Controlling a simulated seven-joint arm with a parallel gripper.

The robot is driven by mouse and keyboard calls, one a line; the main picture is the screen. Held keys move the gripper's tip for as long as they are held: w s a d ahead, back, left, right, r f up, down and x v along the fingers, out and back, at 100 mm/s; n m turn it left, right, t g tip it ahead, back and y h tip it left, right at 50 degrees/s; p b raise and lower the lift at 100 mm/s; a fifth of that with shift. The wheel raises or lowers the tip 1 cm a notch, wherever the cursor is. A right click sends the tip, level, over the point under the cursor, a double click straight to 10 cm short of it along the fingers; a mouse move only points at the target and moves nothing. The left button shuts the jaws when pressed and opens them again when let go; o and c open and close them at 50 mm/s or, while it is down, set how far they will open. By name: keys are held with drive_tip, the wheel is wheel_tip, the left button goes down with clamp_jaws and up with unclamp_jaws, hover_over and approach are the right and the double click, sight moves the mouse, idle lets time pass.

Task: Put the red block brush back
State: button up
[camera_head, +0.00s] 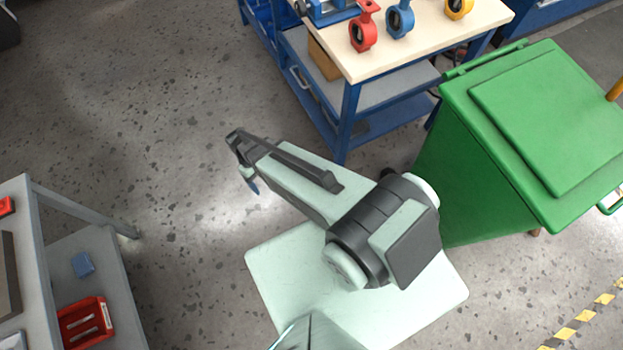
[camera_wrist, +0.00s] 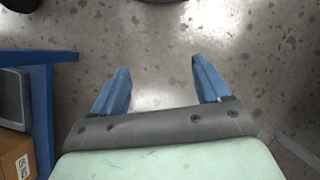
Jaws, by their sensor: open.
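My gripper (camera_head: 250,180) hangs over the bare floor in the head view, to the left of my arm's elbow. In the wrist view my gripper (camera_wrist: 161,80) shows its two blue fingers spread apart, with only speckled floor between them. It is open and empty. I cannot make out a red block brush for certain in either view. A small red thing (camera_head: 5,206) is cut off by the left edge of the head view, on the grey bench, and I cannot tell what it is.
A grey bench (camera_head: 30,225) at left holds a red tray (camera_head: 85,322) and blue piece (camera_head: 83,264) on its lower shelf. A blue-legged workbench (camera_head: 420,45) carries red (camera_head: 363,30), blue (camera_head: 400,20) and yellow (camera_head: 459,8) valves. A green bin (camera_head: 540,120) stands right.

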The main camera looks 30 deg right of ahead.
drive_tip(key=s+d+m, duration=0.1)
drive_tip(key=s+d, duration=0.2)
drive_tip(key=s, duration=0.4)
drive_tip(key=s+d+m+g, duration=0.1)
drive_tip(key=s+d+m, duration=0.1)
drive_tip(key=s+d, duration=0.2)
drive_tip(key=s+d+m+g+y, duration=0.1)
drive_tip(key=s+d, duration=0.2)
drive_tip(key=s, duration=0.6)
drive_tip(key=shift+s+d+r+m, duration=0.2)
drive_tip(key=shift+s+d+m, duration=0.1)
drive_tip(key=shift+d, duration=0.05)
